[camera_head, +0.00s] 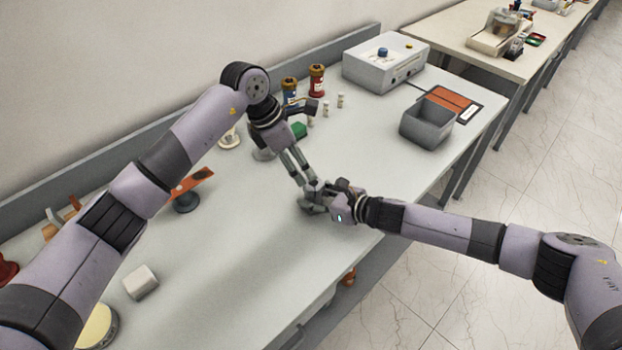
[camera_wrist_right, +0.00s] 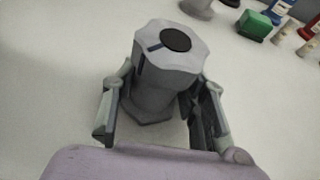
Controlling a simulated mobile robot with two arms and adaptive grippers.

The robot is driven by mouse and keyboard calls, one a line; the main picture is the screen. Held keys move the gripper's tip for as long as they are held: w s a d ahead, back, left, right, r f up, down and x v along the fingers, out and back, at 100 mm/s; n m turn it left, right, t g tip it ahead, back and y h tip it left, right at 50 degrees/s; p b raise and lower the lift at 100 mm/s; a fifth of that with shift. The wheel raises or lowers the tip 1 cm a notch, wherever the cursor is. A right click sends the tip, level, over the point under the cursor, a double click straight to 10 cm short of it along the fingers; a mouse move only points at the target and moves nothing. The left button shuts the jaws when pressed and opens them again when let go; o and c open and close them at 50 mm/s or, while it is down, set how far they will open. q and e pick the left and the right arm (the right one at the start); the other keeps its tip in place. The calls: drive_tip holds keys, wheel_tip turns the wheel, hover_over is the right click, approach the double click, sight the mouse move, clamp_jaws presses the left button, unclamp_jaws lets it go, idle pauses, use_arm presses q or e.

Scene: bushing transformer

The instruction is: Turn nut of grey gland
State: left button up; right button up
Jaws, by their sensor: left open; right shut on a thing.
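The grey gland (camera_wrist_right: 160,95) stands between the two fingers of my right gripper (camera_wrist_right: 165,115), which is shut on its body. Its faceted nut (camera_wrist_right: 172,45) with a dark round centre shows at the top, and a wider faceted base shows below. In the head view the gland (camera_head: 312,205) is small and mostly covered by the grippers near the table's front edge. My right gripper (camera_head: 322,197) reaches it from the right. My left gripper (camera_head: 303,178) is open and points down close above the gland. Whether its fingertips touch the nut cannot be told.
A grey open bin (camera_head: 428,124) and a white control box (camera_head: 386,64) stand at the right end of the table. Red and blue bottles and a green block (camera_head: 299,130) stand behind my left gripper. A white block (camera_head: 140,282) lies at the left. The table's front middle is clear.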

sight(313, 183)
use_arm(q)
drive_tip(key=x, duration=0.7)
drive_tip(key=shift+d+f, duration=0.1)
drive_tip(key=shift+f, duration=0.1)
drive_tip(key=shift+c, duration=0.3)
drive_tip(key=c, duration=1.1)
